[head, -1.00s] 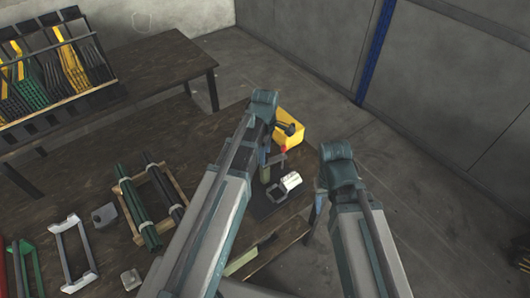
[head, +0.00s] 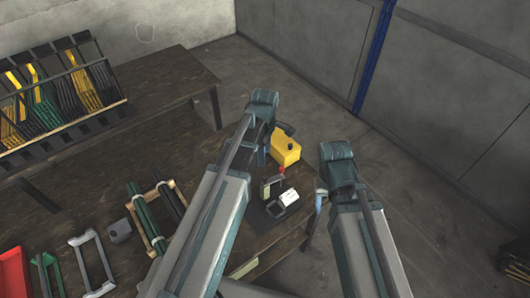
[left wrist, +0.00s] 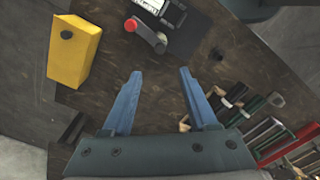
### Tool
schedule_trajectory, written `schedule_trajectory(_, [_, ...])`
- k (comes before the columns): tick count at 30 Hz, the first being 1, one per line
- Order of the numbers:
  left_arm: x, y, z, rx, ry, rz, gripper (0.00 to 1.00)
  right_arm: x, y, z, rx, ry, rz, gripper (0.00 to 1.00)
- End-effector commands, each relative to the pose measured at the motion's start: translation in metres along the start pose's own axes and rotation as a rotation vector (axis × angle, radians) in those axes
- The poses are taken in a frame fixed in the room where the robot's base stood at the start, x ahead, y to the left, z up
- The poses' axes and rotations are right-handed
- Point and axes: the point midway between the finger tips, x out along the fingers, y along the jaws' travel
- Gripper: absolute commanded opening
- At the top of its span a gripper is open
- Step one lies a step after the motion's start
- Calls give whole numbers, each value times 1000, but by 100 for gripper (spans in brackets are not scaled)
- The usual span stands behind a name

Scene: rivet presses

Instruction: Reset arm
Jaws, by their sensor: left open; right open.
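My left gripper (left wrist: 160,100) shows in the left wrist view with its two blue fingers spread and nothing between them. It is above the dark wooden table (left wrist: 125,65). In the head view its fingers are mostly hidden behind my left arm. My right gripper (head: 318,205) is at the right of the head view, by the table's right edge, with only a blue finger part showing below the wrist. A small press (head: 286,198) with a red knob stands on a dark mat, left of my right gripper. It shows at the top of the left wrist view (left wrist: 150,35).
A yellow box (head: 285,148) stands on the table behind the press. Wooden racks with dark rods (head: 150,215), grey frames (head: 92,262) and a red tray (head: 14,270) lie at left. A slotted rack (head: 60,95) stands on the back table.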

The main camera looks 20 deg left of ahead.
Motion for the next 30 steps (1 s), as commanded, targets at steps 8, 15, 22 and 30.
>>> schedule_trajectory(8, [0, 0, 0, 0, 0, 0, 59, 0, 0, 0, 1, 0, 0, 50])
schedule_trajectory(15, [0, -1, 0, 5, 0, 0, 59, 0, 0, 0, 0, 0, 0, 50])
schedule_trajectory(22, [19, -30, 29, 343, 15, -13, 59, 19, -2, -1, -1, 0, 0, 50])
schedule_trajectory(30, [50, -93, 81, 1156, 43, -60, 59, 50, -5, -3, -3, 0, 1, 50])
